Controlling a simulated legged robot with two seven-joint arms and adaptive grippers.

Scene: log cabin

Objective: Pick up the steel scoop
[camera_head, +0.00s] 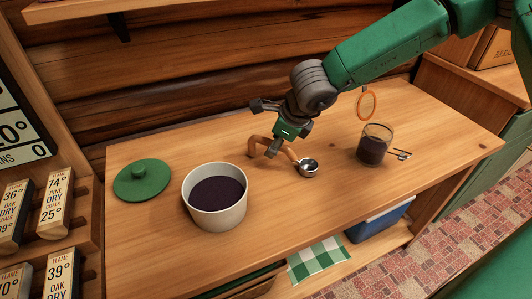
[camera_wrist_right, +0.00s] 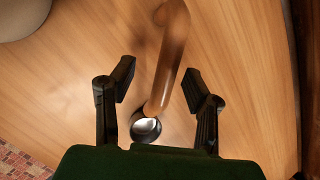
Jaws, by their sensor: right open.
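The steel scoop (camera_head: 308,168) lies on the wooden table, its round bowl toward the front right and its curved wooden handle (camera_head: 257,141) reaching back left. My right gripper (camera_head: 265,130) is open above the handle. In the right wrist view, the scoop's shiny bowl (camera_wrist_right: 146,129) shows near my palm, and the handle (camera_wrist_right: 172,60) runs between the two spread fingers of my right gripper (camera_wrist_right: 159,82). I cannot tell the exact height gap. In the head view, the gripper partly hides the handle. My left gripper is not in view.
A white pot (camera_head: 222,218) of dark contents stands left of the scoop, with a green lid (camera_head: 141,180) farther left. A glass (camera_head: 373,149) of dark contents stands to the right, beside small metal pieces (camera_head: 402,155) and an orange-rimmed strainer (camera_head: 367,104). The front table (camera_head: 290,215) is clear.

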